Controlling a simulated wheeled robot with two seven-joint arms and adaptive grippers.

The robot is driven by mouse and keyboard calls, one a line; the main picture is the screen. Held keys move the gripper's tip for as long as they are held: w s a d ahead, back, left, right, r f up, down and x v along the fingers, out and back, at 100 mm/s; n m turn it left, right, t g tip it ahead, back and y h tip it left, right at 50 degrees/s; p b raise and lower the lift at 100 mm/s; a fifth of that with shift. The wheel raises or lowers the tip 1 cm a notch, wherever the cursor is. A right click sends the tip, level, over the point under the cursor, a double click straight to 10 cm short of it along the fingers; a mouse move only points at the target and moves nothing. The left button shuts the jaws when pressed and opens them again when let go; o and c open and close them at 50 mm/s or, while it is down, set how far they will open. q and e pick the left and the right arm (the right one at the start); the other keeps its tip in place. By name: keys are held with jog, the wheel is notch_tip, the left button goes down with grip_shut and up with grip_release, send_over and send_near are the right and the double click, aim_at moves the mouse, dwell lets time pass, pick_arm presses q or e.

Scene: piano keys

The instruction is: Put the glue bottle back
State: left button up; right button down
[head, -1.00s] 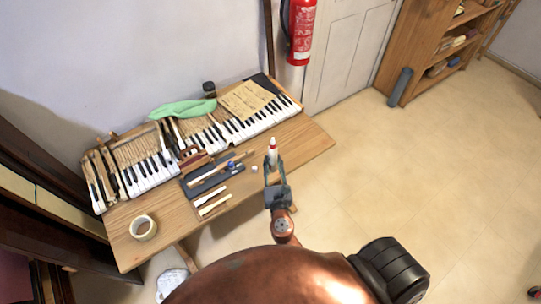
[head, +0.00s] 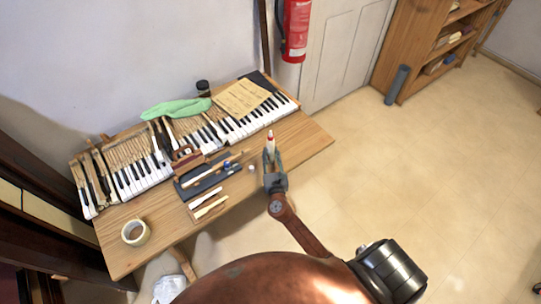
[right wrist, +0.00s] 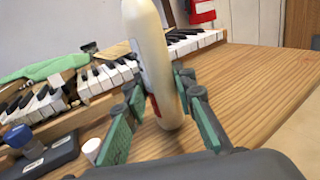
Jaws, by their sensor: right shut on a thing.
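My left gripper is not in view.
A dark tray (head: 180,194) with tools and a blue-capped item (right wrist: 18,136) lies left of the gripper. A small white cap (head: 251,168) sits between them. The table's right end (head: 308,140) is bare.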

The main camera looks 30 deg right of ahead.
jog(key=shift+f, duration=0.1)
jog(key=shift+f, duration=0.15)
jog(key=c, duration=2.1)
grip_release()
jog(key=shift+f, duration=0.15)
jog(key=o, duration=0.5)
jog(key=shift+r, duration=0.25)
jog(key=shift+s+a, duration=0.15)
jog(key=shift+s, duration=0.05)
jog(key=v, duration=1.1)
jog(key=shift+s, duration=0.3)
